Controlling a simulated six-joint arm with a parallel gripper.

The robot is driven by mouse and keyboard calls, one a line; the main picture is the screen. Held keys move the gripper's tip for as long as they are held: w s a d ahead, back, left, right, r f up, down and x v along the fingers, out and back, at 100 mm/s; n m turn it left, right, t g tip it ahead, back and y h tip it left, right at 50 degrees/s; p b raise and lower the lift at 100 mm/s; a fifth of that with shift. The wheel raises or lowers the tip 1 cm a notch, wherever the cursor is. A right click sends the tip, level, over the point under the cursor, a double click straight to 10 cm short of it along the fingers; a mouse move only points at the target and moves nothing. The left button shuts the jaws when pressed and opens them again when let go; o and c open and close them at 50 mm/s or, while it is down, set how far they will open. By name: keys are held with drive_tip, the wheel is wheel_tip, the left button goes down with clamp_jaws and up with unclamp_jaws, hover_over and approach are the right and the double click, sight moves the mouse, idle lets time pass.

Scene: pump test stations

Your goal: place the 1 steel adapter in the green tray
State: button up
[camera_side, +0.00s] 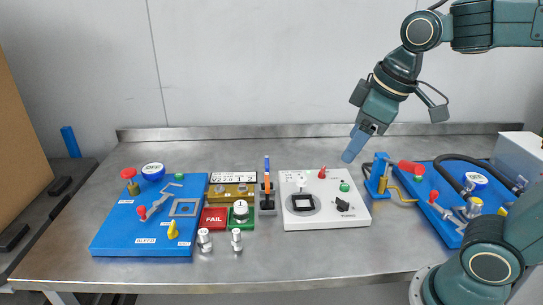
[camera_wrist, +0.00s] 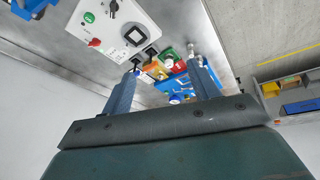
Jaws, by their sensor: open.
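Two small silver steel adapters stand upright on the steel table in front of the trays in the side view: the left adapter (camera_side: 204,240) and the right adapter (camera_side: 236,240). The green tray (camera_side: 231,223) is just behind the right one and holds a round, pale-topped piece. The green tray also shows in the wrist view (camera_wrist: 167,53). My gripper (camera_side: 348,156) hangs in the air above and behind the right end of the white panel, well away from the adapters. In the wrist view its two blue fingers (camera_wrist: 165,66) are apart with nothing held between them.
A red FAIL tray (camera_side: 214,218) adjoins the green tray. A blue bleed board (camera_side: 120,236) is at left, a white panel (camera_side: 330,217) at right. A yellow-brown block (camera_side: 232,190) and an upright tool in a stand (camera_side: 267,195) stand behind. The table front is clear.

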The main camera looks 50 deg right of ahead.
drive_tip(key=s+f+m+t, duration=0.1)
drive_tip(key=s+m, duration=0.3)
drive_tip(key=s, duration=0.4)
drive_tip(key=shift+d+f, duration=0.4)
drive_tip(key=shift+f, duration=0.45)
drive_tip(key=shift+o, duration=0.4)
